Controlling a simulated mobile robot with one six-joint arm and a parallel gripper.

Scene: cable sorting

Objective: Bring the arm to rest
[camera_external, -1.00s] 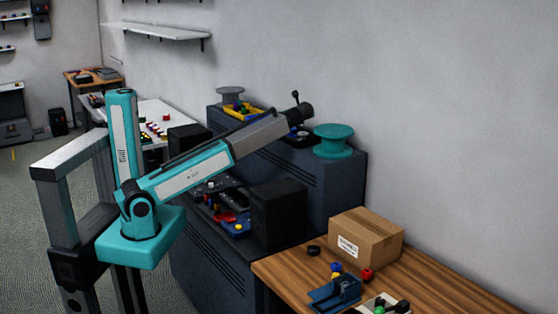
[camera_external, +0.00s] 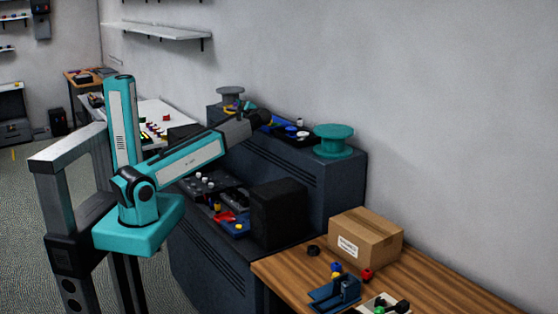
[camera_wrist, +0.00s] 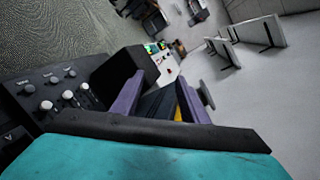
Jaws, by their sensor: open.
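My arm (camera_external: 190,160) reaches from its teal base to the right, over the dark cabinets.
A teal spool (camera_external: 334,141) and a blue tray (camera_external: 283,127) stand on the upper cabinet (camera_external: 310,160). A black box (camera_external: 278,213) stands on the lower cabinet. A cardboard box (camera_external: 365,238) is on the wooden table (camera_external: 460,285). Shelves (camera_external: 160,31) hang on the wall.

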